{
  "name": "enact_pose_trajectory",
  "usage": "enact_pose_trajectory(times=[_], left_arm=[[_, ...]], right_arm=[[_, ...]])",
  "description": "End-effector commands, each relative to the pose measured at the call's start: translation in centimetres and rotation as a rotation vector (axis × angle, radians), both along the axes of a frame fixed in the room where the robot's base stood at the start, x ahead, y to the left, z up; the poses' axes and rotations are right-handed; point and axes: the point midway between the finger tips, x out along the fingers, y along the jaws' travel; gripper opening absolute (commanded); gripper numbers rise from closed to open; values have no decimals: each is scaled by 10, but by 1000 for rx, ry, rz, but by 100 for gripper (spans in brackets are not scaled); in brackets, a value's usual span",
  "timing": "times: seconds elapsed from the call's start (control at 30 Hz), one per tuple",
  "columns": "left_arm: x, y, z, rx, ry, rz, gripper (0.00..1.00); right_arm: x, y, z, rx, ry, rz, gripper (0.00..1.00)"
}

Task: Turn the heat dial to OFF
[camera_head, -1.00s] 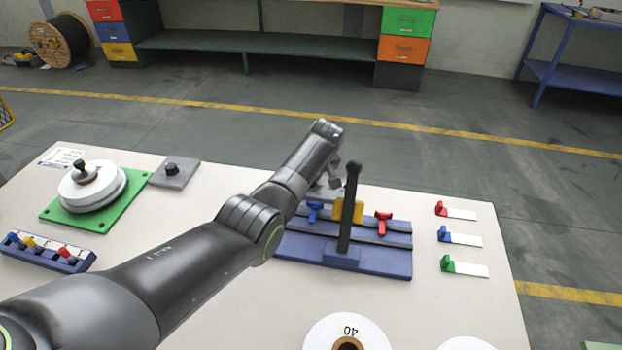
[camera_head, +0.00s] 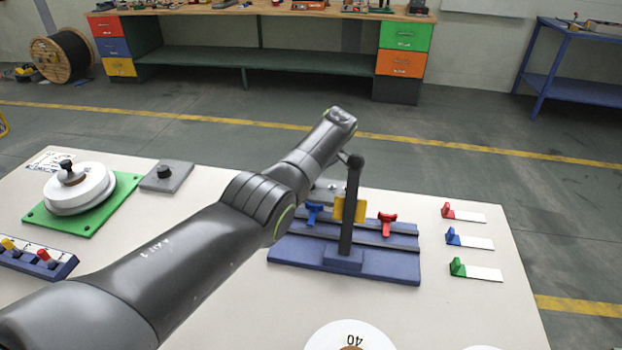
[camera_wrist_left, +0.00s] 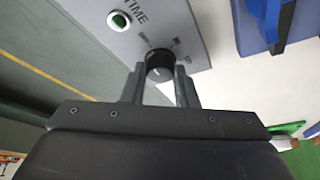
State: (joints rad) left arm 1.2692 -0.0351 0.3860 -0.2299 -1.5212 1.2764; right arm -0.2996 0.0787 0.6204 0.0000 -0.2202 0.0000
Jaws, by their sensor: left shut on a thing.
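The dark round dial (camera_wrist_left: 159,62) sits on a grey panel (camera_wrist_left: 150,28) in the left wrist view, with a white pointer mark on it and small labels around it, too blurred to read. My left gripper (camera_wrist_left: 161,76) is shut on the dial, one finger on each side. In the head view my left arm reaches across the table and hides the dial and the fingers; only a bit of grey panel (camera_head: 331,185) shows behind the blue rail base. My right gripper is in neither view.
A round green button (camera_wrist_left: 118,21) and the word TIME are on the panel. A black-knobbed lever (camera_head: 350,205) stands upright on the blue base (camera_head: 390,268), close to my wrist. Blue (camera_head: 313,213) and red (camera_head: 388,222) handles flank it. A white disc on a green plate (camera_head: 50,221) stands left.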

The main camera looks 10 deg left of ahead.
Motion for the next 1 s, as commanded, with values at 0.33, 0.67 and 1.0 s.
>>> enact_pose_trajectory(times=[0.33, 0.67, 1.0], left_arm=[[0, 0, 0, 0, 0, 1, 39], [0, 0, 0, 0, 0, 0, 48], [-5, -11, 30, -2, -3, -2, 48]], right_arm=[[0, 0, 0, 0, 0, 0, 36], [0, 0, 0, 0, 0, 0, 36], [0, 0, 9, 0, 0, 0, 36]])
